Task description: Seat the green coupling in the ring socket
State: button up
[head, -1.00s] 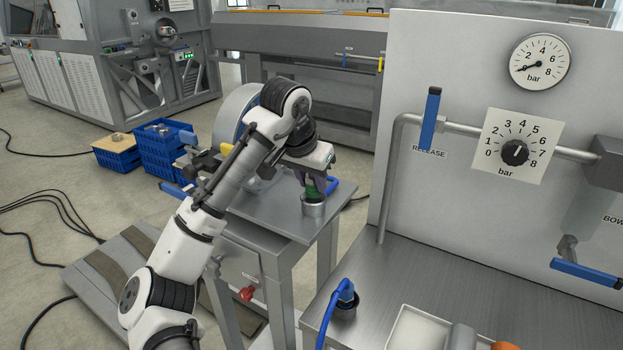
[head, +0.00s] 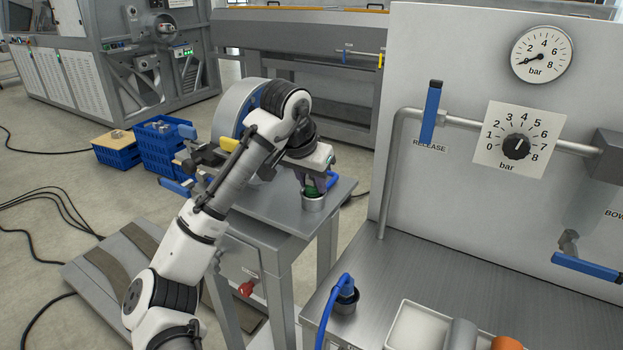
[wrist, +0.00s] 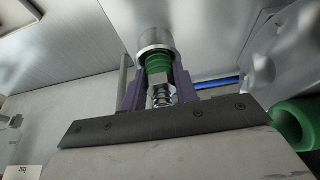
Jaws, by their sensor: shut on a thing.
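The green coupling (wrist: 158,64) has a ribbed green body and a metal hex and threaded end. In the wrist view its green end meets the mouth of the metal ring socket (wrist: 156,39), roughly in line with it. How deep it sits inside is hidden. My gripper (wrist: 158,84) has purple fingers shut on the coupling, one on each side. In the head view the ring socket (head: 313,204) stands on the small grey table, with a little of the green coupling (head: 312,193) showing between it and my gripper (head: 314,184).
A grey machine table (head: 270,210) carries the socket. A blue-and-grey round drum (head: 232,108) stands behind my arm. A steel bench (head: 420,275) with a blue-hosed plug (head: 346,290) and a white tray (head: 413,335) is at right. A green tube (wrist: 297,125) shows at right in the wrist view.

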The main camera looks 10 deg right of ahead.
jog(key=shift+s+f+b, duration=0.2)
jog(key=shift+f+b, duration=0.15)
jog(key=shift+f, duration=0.25)
jog(key=shift+s+f+b, duration=0.15)
jog(key=shift+f+b, duration=0.15)
jog(key=shift+f, duration=0.3)
dwell(0.5)
jog(key=shift+w+r+p, duration=0.2)
jog(key=shift+r+p, duration=0.85)
jog(key=shift+p, duration=0.3)
jog(key=shift+r+p, duration=0.35)
jog(key=shift+r, duration=0.1)
jog(key=shift+w+r+p, duration=0.15)
jog(key=shift+r+p, duration=0.45)
jog(key=shift+f+b, duration=0.45)
jog(key=shift+f, duration=0.45)
dwell(0.5)
